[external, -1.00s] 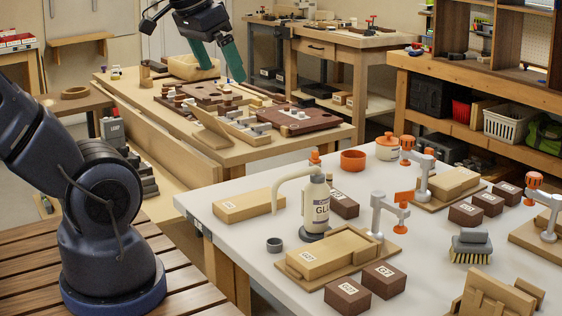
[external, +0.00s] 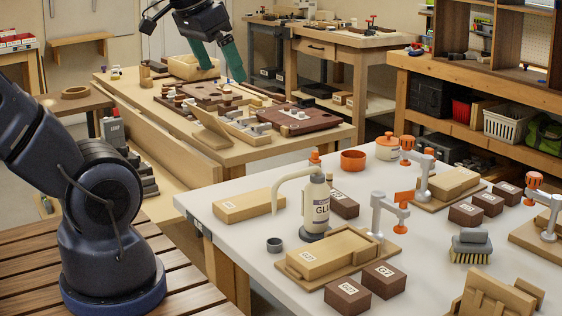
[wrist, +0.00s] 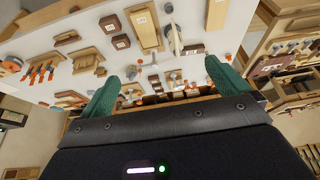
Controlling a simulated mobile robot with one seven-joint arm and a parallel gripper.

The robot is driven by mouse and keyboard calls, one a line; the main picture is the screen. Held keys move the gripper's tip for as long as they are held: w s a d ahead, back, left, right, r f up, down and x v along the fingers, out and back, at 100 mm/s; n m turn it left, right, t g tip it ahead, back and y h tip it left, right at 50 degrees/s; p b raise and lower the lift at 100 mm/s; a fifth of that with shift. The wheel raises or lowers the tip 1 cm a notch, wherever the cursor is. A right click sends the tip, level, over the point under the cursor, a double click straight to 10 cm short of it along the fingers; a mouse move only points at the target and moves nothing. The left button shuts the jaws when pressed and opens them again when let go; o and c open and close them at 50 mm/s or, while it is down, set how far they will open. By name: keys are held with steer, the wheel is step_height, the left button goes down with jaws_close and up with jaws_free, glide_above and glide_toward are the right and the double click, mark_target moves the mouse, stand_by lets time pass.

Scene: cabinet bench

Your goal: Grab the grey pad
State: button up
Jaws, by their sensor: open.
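A grey pad-like block (external: 473,236) sits on top of a bristle brush (external: 469,254) on the white bench (external: 262,240), toward the right in the external view. I cannot tell whether it is separate from the brush. My gripper (external: 223,74) is high at the top left of the external view, over the back wooden bench and far from the grey block. Its two teal fingers are spread and empty. They also show in the wrist view (wrist: 160,72), with the white bench beyond them. I cannot pick out the grey block there.
A glue bottle (external: 316,208) stands mid-bench, beside a wooden block on a tray (external: 372,262). Orange-topped clamps (external: 388,218) rise near the brush. Dark labelled blocks (external: 347,294) sit along the front. The back wooden bench (external: 235,155) is crowded with parts.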

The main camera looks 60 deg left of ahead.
steer(key=shift+c, duration=0.2)
steer(key=shift+c, duration=1)
